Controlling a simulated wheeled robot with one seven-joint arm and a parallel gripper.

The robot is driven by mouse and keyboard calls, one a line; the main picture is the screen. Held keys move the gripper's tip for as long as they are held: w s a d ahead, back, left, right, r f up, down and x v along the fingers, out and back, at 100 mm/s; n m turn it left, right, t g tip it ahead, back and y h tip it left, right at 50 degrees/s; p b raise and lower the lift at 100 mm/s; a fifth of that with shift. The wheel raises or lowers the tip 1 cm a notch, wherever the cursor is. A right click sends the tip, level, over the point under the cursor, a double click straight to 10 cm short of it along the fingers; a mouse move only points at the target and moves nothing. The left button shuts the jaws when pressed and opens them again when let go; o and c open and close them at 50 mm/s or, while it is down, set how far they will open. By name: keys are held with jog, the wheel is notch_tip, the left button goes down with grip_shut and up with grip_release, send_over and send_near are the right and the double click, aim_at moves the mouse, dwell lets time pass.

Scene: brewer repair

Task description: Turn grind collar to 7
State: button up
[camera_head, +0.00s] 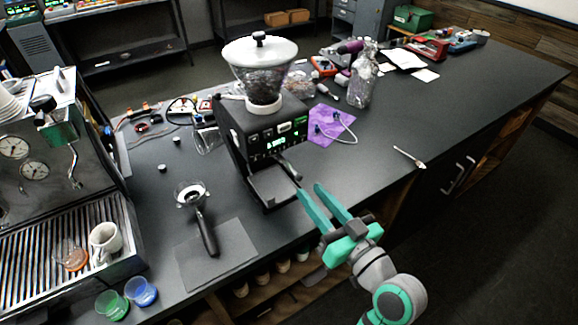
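The black coffee grinder (268,140) stands upright on the dark counter, left of my gripper. A clear hopper (262,80) with a white lid (260,50) and dark beans sits on top of it. A pale grind collar (264,108) shows under the hopper, around its neck. Its number marks are too small to read. Small lit green readings show on the grinder's front. My gripper (311,190) has two teal fingers, apart and with nothing between them. It is in front and to the right of the grinder, lower than the collar.
An espresso machine (60,180) fills the left side. A portafilter (207,230) lies on a grey mat (228,252). A glass jar (362,85) and a purple cloth (326,122) are right of the grinder. The counter's right middle is mostly clear, with a spoon (410,157).

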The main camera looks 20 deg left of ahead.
aim_at(289, 165)
jog(key=shift+w+a+r, duration=0.2)
jog(key=shift+w+a, duration=0.05)
jog(key=shift+a, duration=0.2)
jog(key=x, duration=1)
grip_shut()
